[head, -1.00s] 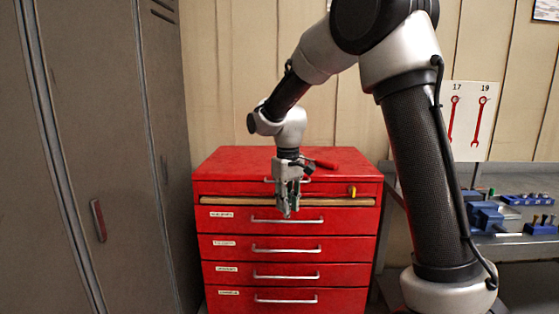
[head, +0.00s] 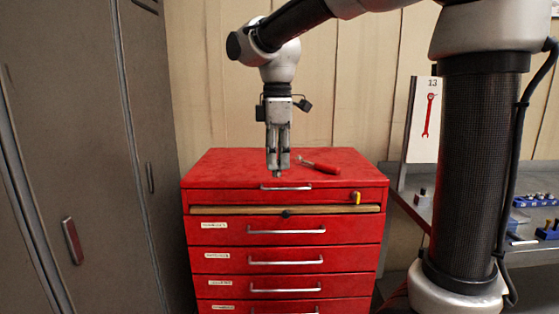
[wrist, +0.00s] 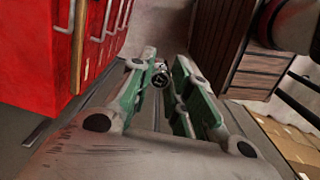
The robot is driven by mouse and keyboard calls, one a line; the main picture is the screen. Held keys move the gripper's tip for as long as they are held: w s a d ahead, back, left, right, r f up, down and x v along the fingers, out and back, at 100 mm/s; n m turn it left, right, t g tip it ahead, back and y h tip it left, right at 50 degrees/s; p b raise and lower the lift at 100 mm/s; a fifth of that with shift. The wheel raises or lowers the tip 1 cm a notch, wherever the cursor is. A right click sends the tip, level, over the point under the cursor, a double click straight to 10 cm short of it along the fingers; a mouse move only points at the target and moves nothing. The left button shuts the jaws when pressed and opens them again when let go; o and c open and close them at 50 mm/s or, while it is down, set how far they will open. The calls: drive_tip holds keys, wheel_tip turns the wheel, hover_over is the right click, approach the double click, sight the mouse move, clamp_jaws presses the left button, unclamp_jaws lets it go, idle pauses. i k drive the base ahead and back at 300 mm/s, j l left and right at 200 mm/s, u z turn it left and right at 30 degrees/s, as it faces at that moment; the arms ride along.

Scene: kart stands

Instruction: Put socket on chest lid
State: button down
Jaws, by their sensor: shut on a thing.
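A small dark metal socket (wrist: 160,78) sits between the fingertips in the wrist view, with its round end showing. My gripper (head: 278,170) is shut on it and points down. The wrist view also shows its green-padded fingers. In the head view the socket (head: 278,175) is a tiny grey piece at the fingertips. The chest lid (head: 225,165) is the flat red top of the tool chest. My fingertips appear in front of the lid's middle; I cannot tell their exact height above it.
A red-handled tool (head: 320,167) lies on the lid, right of my fingers. The lid's left part is clear. A wooden strip (head: 330,209) and several drawers are on the chest's front. A grey locker (head: 75,150) stands left, a metal bench (head: 520,205) right.

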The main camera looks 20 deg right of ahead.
sight(247, 169)
drive_tip(key=i, duration=1.2)
